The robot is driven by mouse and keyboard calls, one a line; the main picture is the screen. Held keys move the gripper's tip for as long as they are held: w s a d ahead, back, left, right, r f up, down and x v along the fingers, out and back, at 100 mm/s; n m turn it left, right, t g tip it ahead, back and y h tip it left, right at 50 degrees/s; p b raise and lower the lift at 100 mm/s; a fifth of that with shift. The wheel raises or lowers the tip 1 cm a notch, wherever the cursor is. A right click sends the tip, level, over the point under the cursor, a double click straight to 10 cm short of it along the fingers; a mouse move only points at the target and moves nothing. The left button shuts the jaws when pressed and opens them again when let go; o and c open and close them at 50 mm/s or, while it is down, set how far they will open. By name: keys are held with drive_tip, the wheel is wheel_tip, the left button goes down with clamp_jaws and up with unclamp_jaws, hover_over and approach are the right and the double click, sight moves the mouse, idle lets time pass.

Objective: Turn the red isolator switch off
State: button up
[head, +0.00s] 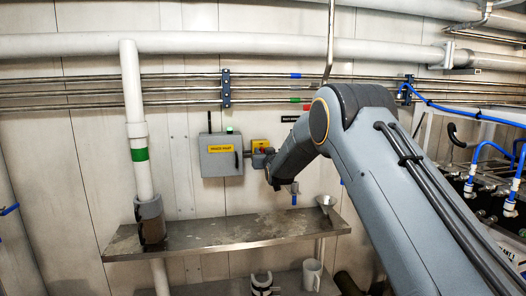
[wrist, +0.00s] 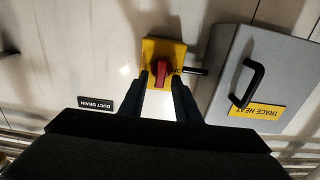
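The red isolator switch (wrist: 161,73) is a red knob on a yellow plate (wrist: 163,49) on the wall, in the upper middle of the wrist view, which is upside down. The yellow plate also shows in the head view (head: 259,143), just right of a grey box. My gripper (wrist: 162,78) is at the knob, its two dark fingers apart, one on each side of it. I cannot tell whether the fingertips touch the knob. In the head view my arm partly hides the switch.
A grey TRACE HEAT box (wrist: 231,72) with a black handle (wrist: 247,83) stands out from the wall close beside the switch. A DUCT DRAIN label (wrist: 96,104) is on the wall. Below are a metal shelf (head: 215,236) and a funnel (head: 326,202); pipes (head: 180,92) run above.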

drive_tip(key=shift+w, duration=0.15)
clamp_jaws()
drive_tip(key=shift+a+n+b, duration=0.1)
drive_tip(key=shift+n+b, duration=0.2)
drive_tip(key=shift+b, duration=0.1)
drive_tip(key=n+b, duration=0.3)
drive_tip(key=n, duration=0.2)
drive_tip(key=f+n+b, duration=0.1)
drive_tip(key=n+b, duration=0.3)
drive_tip(key=n, duration=0.2)
drive_tip(key=a+n+b, duration=0.1)
drive_tip(key=n+b, duration=0.3)
drive_tip(key=n, duration=0.2)
drive_tip(key=shift+s+a+f, duration=0.1)
drive_tip(key=shift+s+f, duration=0.1)
drive_tip(key=shift+n, duration=0.3)
